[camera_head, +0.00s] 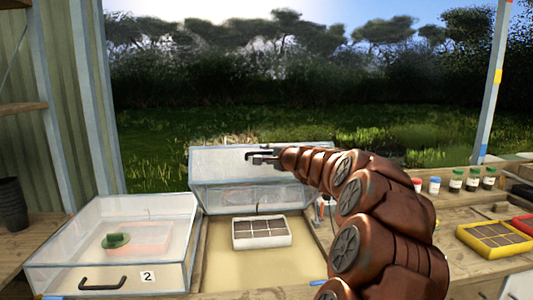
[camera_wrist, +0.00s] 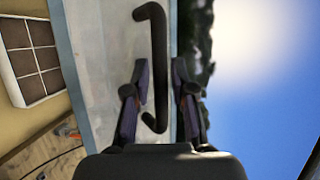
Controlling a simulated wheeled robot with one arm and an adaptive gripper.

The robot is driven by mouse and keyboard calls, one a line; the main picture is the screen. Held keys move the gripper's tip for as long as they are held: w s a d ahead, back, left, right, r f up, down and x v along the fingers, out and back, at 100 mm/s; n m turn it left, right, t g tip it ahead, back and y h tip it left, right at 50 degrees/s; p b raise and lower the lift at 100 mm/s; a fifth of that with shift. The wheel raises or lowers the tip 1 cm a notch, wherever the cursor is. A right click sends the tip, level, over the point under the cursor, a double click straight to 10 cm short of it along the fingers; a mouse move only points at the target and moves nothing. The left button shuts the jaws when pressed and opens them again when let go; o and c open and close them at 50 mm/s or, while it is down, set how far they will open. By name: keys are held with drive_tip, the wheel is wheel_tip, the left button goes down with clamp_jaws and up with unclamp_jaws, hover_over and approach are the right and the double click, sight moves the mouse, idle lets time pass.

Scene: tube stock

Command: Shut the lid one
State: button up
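The middle box has its clear, pale-framed lid (camera_head: 225,165) raised and standing roughly upright; no number shows on it. My gripper (camera_head: 252,157) is at the upper part of this lid. In the wrist view the lid (camera_wrist: 95,70) fills the left-centre, with a dark bar handle (camera_wrist: 159,45) on it. The handle's lower end lies between my two fingers, which stand apart. I cannot tell whether either finger touches it. A second box at left has its clear lid (camera_head: 165,207) down, with a label "2" (camera_head: 148,277) and a dark handle (camera_head: 102,284) on its front.
A white sectioned tray (camera_head: 262,244) sits inside the open box. A green object (camera_head: 116,240) is under the shut lid. Several small bottles (camera_head: 456,181) and a yellow tray (camera_head: 497,251) stand at right. A dark cup (camera_head: 12,205) is at far left.

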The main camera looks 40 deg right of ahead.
drive_tip(key=shift+w, duration=0.1)
drive_tip(key=shift+c, duration=0.2)
clamp_jaws()
idle(0.4)
